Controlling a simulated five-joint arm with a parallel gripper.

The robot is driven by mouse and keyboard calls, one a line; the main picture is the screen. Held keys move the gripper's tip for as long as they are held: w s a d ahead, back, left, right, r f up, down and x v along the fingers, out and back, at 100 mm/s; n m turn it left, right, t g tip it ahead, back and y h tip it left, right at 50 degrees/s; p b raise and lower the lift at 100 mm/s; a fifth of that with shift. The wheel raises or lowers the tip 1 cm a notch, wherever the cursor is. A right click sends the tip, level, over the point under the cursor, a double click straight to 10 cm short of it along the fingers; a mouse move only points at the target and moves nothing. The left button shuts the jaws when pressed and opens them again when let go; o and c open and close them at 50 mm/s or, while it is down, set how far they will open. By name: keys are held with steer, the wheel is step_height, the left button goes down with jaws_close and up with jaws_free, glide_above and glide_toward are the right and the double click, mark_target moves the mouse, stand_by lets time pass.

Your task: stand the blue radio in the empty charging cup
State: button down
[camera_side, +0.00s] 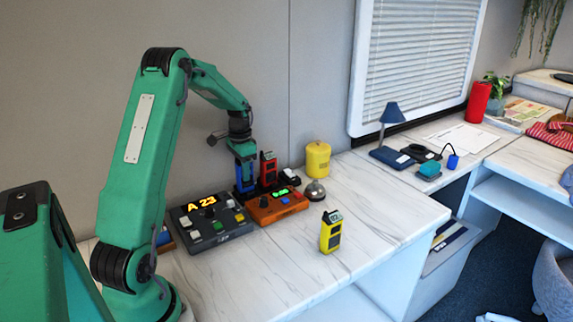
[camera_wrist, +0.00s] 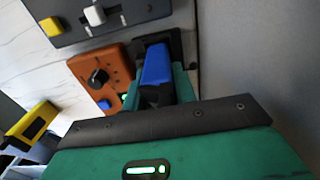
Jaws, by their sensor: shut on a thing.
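The blue radio (camera_side: 246,181) is upright between the fingers of my gripper (camera_side: 244,176), at the back left of the orange charger (camera_side: 276,205). In the wrist view the blue radio (camera_wrist: 156,66) is held between the green fingers of my gripper (camera_wrist: 157,92). A dark square cup (camera_wrist: 173,40) lies around or just below the radio's far end. I cannot tell how deep the radio sits in it. A red radio (camera_side: 268,168) stands upright in the charger beside the blue one. A yellow radio (camera_side: 331,232) stands on the table in front.
A dark control box (camera_side: 212,224) with an "A 23" display stands left of the charger. A silver bell (camera_side: 315,191) and a yellow canister (camera_side: 317,160) stand to the right. The wall is close behind.

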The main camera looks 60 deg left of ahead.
steer(key=shift+f, duration=0.55)
stand_by(0.6)
steer(key=c, duration=1.4)
jaws_free()
steer(key=shift+r, duration=5.45)
